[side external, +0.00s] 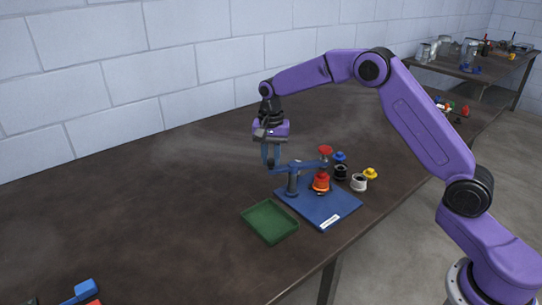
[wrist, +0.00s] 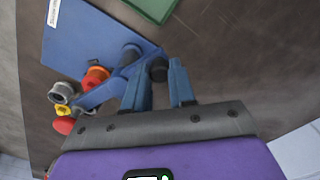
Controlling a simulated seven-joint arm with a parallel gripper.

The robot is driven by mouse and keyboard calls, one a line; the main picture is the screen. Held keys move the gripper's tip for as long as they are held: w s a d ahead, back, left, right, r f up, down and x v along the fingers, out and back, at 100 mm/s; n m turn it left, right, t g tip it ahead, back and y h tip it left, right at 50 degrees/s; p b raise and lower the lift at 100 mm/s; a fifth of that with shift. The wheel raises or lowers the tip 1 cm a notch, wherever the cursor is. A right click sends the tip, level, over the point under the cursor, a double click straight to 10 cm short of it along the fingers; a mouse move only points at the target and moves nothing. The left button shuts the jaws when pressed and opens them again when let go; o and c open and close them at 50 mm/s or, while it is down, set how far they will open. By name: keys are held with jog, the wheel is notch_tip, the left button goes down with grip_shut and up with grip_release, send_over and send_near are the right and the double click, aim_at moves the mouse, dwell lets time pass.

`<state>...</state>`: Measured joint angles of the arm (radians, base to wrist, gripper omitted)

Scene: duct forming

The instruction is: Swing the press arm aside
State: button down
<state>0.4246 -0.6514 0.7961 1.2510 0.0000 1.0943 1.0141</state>
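The press stands on a blue base plate (side external: 330,210) on the dark table. The press arm also shows in the wrist view (wrist: 97,95). A black knob (wrist: 157,70) sits at its other end. My gripper (side external: 270,163) points down at that end. In the wrist view its two blue fingertips (wrist: 163,65) stand apart with the black knob between or just beyond them. I cannot tell whether they grip it.
A green tray (side external: 270,235) lies left of the base plate. Black (side external: 341,173) and white (side external: 359,183) cylinders, with blue (side external: 340,156) and yellow (side external: 370,173) pieces, stand to the right. Cluttered tables stand at the far right.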

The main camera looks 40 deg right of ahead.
jog(key=shift+w+d+m, duration=0.3)
jog(key=shift+w+m, duration=0.25)
jog(key=shift+m, duration=0.55)
jog(key=w+d+m, duration=0.2)
jog(key=d+m, duration=0.6)
jog(key=m, duration=0.7)
jog(key=shift+w+d+m, duration=0.15)
jog(key=shift+d+m, duration=0.05)
jog(key=shift+m, duration=0.2)
jog(key=shift+d, duration=0.1)
jog(key=c, duration=0.9)
grip_release()
